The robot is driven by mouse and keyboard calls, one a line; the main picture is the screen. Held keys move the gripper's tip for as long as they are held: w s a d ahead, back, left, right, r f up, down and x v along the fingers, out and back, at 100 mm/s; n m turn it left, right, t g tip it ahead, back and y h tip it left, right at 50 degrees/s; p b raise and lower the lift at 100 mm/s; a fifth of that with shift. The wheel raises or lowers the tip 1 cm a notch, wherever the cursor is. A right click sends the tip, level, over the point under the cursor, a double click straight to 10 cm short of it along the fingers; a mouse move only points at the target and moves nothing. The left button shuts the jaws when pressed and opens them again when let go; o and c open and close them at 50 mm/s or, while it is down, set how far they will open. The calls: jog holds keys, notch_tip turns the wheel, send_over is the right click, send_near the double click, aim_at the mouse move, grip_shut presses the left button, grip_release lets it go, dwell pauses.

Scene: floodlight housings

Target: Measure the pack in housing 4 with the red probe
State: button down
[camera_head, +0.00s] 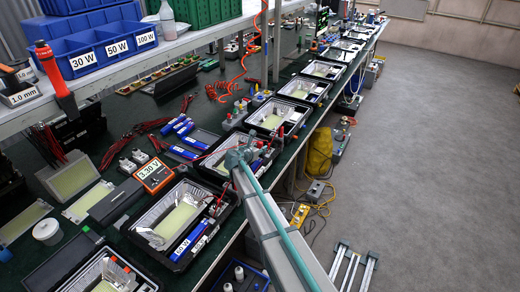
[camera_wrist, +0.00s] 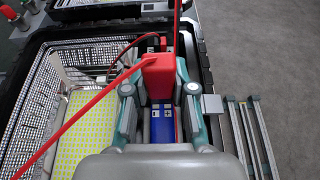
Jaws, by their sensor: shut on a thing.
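My gripper (camera_wrist: 158,92) is shut on the red probe (camera_wrist: 157,70), seen as a red block between the fingers. Below it in the wrist view lies a blue pack (camera_wrist: 162,128) with small square markings, along the right side of a housing (camera_wrist: 45,100). I cannot tell whether the probe tip touches the pack. In the head view my gripper (camera_head: 238,157) is over a housing (camera_head: 212,166) midway along the bench and hides part of it. No housing number is readable. An orange meter (camera_head: 153,175) shows what looks like 8.30 V.
More open housings (camera_head: 180,220) stand in a row along the dark green bench. Loose blue packs (camera_head: 184,152) lie left of my gripper. Red leads (camera_wrist: 80,120) cross the wrist view. A shelf with blue bins (camera_head: 90,50) overhangs the left. Floor at right is mostly clear.

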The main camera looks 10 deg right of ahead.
aim_at(260, 142)
jog(key=shift+f+b, duration=0.4)
jog(key=shift+f, duration=0.25)
dwell(0.7)
jog(key=shift+r, duration=0.15)
dwell(0.7)
jog(key=shift+r+p, duration=2.3)
jog(key=shift+r, duration=1.1)
